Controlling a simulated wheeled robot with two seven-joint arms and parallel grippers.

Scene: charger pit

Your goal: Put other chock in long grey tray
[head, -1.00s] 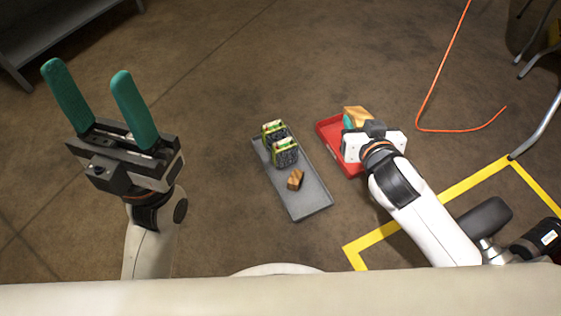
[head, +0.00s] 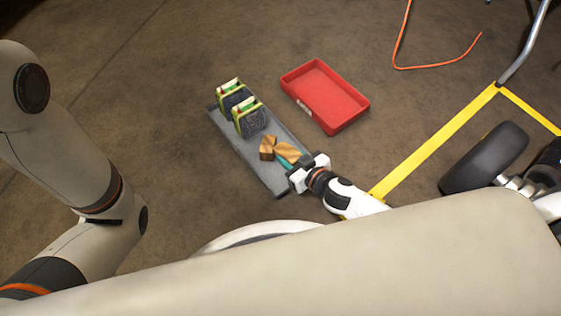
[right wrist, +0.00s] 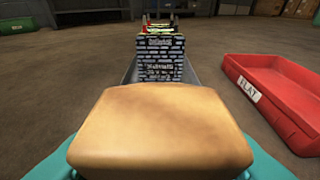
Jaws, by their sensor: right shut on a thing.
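The long grey tray (head: 262,171) lies on the floor in the middle of the head view. One wooden chock (head: 267,148) sits in it, near two dark patterned blocks with green and yellow tops. My right gripper (head: 287,160) is shut on the other wooden chock (head: 289,151), over the tray's near part beside the first chock. Whether the held chock touches the tray floor I cannot tell. In the right wrist view the held chock (right wrist: 160,130) fills the lower middle between the teal fingers. My left gripper is out of view; only my left arm shows.
The patterned blocks (head: 249,121) stand in the tray's far part. An empty red tray (head: 325,95) lies to the right; its label reads FLAT in the right wrist view. An orange cable (head: 430,68), yellow floor tape (head: 440,140) and a black wheel (head: 485,158) are farther right.

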